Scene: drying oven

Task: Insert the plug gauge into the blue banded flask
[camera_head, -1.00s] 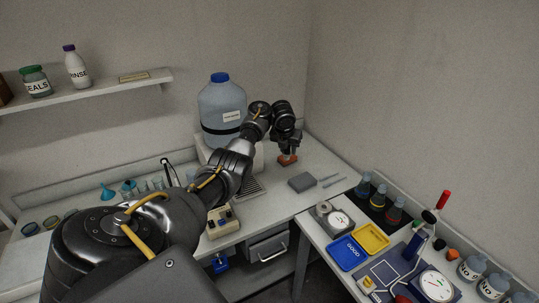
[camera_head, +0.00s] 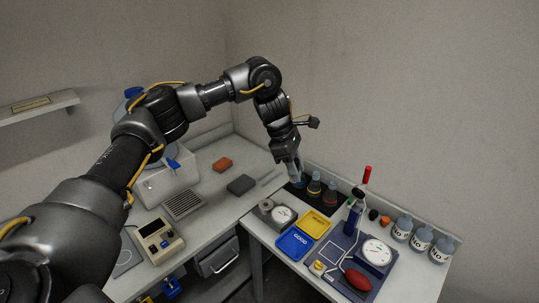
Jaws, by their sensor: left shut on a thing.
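My left gripper (camera_head: 291,168) points down at the back of the right-hand bench. It is shut on a bluish glass flask (camera_head: 297,183), which looks like the blue banded flask. The fingers cover its upper part, and I cannot tell whether it is off the dark mat. A slim tool with a red end (camera_head: 367,174), perhaps the plug gauge, leans upright at the blue stand (camera_head: 352,217), apart from the gripper. My right gripper is not in view.
Two flasks, one yellowish (camera_head: 314,186) and one reddish (camera_head: 330,193), stand just right of my gripper.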

